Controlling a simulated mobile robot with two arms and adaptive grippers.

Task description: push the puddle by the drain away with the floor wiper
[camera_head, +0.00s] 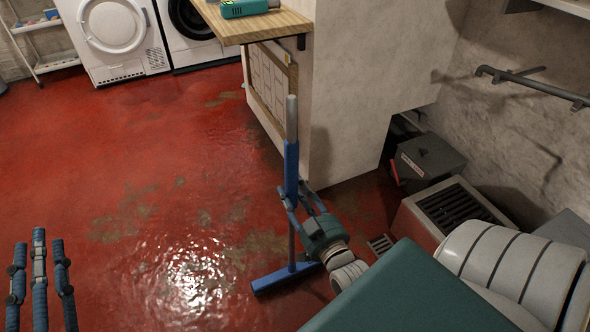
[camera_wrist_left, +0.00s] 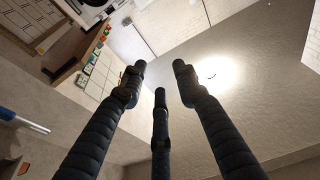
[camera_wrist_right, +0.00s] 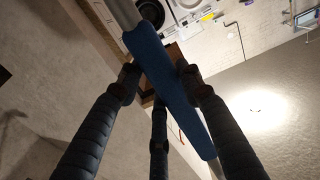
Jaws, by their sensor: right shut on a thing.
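The floor wiper has a blue grip (camera_head: 291,168), a grey shaft and a blue head (camera_head: 286,277) resting at floor level. My right gripper (camera_head: 297,198) is shut on the lower part of the blue grip and holds the wiper nearly upright. The blue grip (camera_wrist_right: 170,80) crosses between the fingers in the right wrist view. A glossy wet patch (camera_head: 195,272) lies on the red floor left of the wiper head. A small drain grate (camera_head: 381,244) lies right of the head, partly beside my right arm. My left gripper (camera_head: 40,262) is open and empty at the lower left.
A white block wall (camera_head: 350,120) with a wooden shelf (camera_head: 252,22) stands just behind the wiper. Washing machines (camera_head: 112,38) stand at the back. The left floor is open.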

